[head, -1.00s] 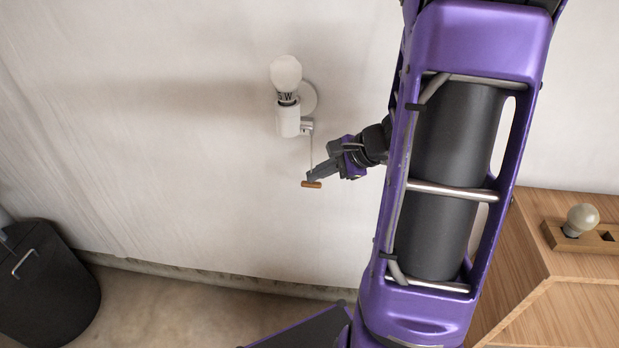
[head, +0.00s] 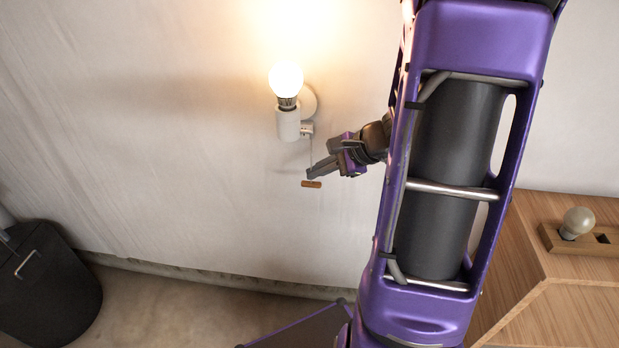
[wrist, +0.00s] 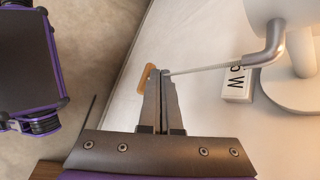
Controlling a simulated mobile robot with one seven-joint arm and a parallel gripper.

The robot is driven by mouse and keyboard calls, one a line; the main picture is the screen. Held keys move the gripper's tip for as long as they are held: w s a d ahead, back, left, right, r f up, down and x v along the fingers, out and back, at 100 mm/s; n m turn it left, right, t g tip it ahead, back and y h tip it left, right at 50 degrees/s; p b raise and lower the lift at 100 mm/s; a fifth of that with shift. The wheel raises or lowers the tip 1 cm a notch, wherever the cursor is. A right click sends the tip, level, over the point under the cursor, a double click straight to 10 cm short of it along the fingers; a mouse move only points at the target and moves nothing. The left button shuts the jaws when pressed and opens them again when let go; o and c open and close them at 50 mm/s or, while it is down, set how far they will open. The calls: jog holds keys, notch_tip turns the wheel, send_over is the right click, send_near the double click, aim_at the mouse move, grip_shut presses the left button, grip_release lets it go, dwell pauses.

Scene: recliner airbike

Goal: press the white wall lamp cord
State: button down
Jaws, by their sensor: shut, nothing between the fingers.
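The white wall lamp (head: 288,122) is fixed to the wall, and its bulb (head: 286,78) glows brightly. A thin cord (head: 311,148) hangs from the small arm at its base and ends in a brown wooden pull (head: 312,184). My gripper (head: 309,174) is shut, with its tips at the lower cord just above the pull. In the wrist view the shut fingers (wrist: 163,72) reach the end of the cord (wrist: 205,67), with the pull (wrist: 146,78) just beyond the tips to the left. Whether they touch cannot be told.
A wooden cabinet (head: 545,300) stands at the right, with a spare bulb (head: 578,222) in a wooden holder on top. A dark bin (head: 50,290) stands on the floor at the left.

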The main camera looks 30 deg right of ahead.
aim_at(316, 183)
jog(key=shift+r, duration=0.45)
jog(key=shift+r, duration=0.1)
notch_tip(316, 183, up, 6)
jog(key=p, duration=0.4)
dwell(0.4)
